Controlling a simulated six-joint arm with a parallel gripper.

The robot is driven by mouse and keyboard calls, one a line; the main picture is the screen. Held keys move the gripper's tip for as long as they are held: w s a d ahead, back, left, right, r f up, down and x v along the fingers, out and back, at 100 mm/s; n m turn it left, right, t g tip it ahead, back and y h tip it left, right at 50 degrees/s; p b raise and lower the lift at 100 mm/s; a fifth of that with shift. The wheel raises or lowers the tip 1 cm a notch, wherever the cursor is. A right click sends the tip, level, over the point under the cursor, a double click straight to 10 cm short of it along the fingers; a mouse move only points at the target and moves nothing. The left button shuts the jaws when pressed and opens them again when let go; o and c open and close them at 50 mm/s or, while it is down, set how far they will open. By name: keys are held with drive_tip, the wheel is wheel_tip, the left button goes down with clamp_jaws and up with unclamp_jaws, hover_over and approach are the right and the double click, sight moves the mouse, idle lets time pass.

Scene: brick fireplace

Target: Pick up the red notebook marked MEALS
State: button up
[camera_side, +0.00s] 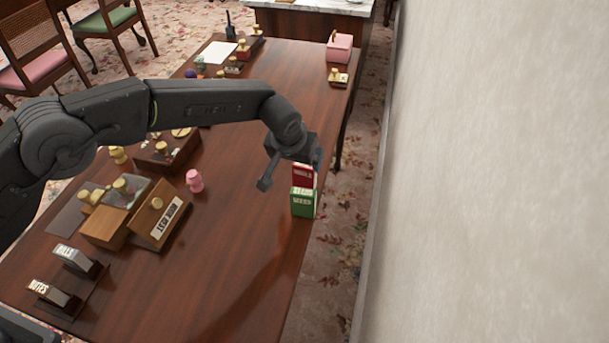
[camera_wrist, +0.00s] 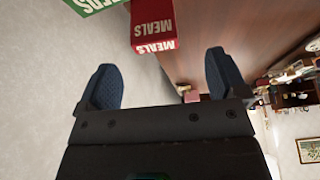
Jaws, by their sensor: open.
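The red notebook marked MEALS (camera_side: 303,174) stands upright at the table's right edge, just behind a green notebook (camera_side: 303,205). My gripper (camera_side: 291,172) is at the red notebook's upper left in the side view, its fingers spread and partly overlapping the view of it. In the wrist view the red notebook (camera_wrist: 155,45) lies ahead of the gap between the open fingers of my gripper (camera_wrist: 160,62), with nothing held. The green notebook (camera_wrist: 92,5) shows beside it at the top left. Contact between finger and notebook cannot be seen.
The wooden table (camera_side: 240,230) is clear left of the notebooks. A pink stamp (camera_side: 194,181), a wooden box (camera_side: 160,215) and dark labelled blocks (camera_side: 75,260) stand further left. A pink box (camera_side: 339,47) is at the far end. A pale wall (camera_side: 490,170) rises on the right.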

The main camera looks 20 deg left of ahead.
sight(303, 168)
drive_tip(key=x, duration=0.3)
drive_tip(key=shift+s+d+x, duration=0.1)
drive_tip(key=shift+d+x, duration=0.05)
drive_tip(key=shift+x, duration=1.15)
drive_tip(key=shift+s+d+x, duration=0.15)
drive_tip(key=shift+x, duration=1.15)
drive_tip(key=shift+f, duration=0.1)
drive_tip(key=c, duration=1)
